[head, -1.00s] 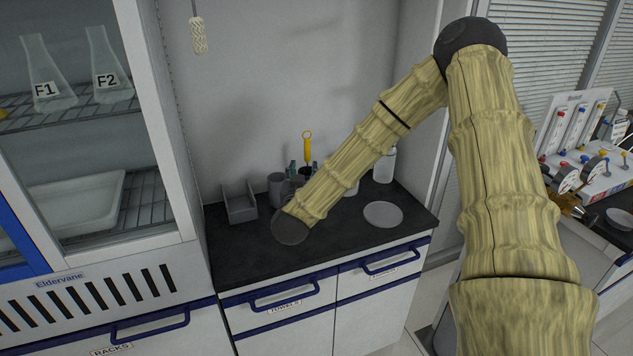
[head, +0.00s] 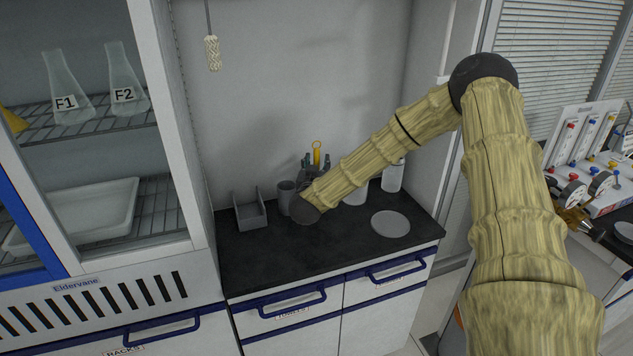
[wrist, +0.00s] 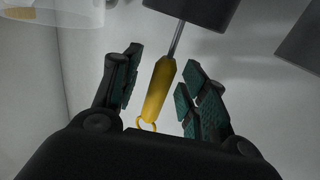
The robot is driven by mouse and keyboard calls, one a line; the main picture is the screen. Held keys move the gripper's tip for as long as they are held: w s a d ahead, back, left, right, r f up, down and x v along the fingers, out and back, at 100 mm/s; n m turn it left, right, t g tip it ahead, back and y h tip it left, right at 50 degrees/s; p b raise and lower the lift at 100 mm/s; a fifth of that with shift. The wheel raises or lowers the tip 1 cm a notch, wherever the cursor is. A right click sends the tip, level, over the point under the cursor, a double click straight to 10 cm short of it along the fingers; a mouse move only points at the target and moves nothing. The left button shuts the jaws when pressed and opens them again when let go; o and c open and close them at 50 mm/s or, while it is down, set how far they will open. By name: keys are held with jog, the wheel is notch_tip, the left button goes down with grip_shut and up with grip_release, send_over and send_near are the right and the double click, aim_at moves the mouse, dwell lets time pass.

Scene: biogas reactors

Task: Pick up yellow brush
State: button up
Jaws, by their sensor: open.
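The yellow brush (head: 317,153) stands upright at the back of the dark counter, with a ring at the top of its handle. In the wrist view its yellow handle (wrist: 158,90) lies between my two fingers, and a metal shaft runs from it into a dark cup (wrist: 206,8). My gripper (head: 317,161) is open around the handle, with dark teal finger pads on both sides. I see a gap on each side in the wrist view (wrist: 157,82). The brush's lower end is hidden in the cup, and my arm covers that area in the head view.
A grey cup (head: 285,197) and a grey open holder (head: 250,213) stand left of my wrist. A white bottle (head: 393,177) and a round grey plate (head: 390,223) are to the right. A glass-fronted cabinet (head: 165,95) borders the left. The counter's front is clear.

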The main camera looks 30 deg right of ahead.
jog(key=shift+w+d, duration=0.1)
jog(key=shift+w, duration=0.05)
jog(key=shift+c, duration=0.3)
grip_shut()
jog(key=shift+r, duration=0.1)
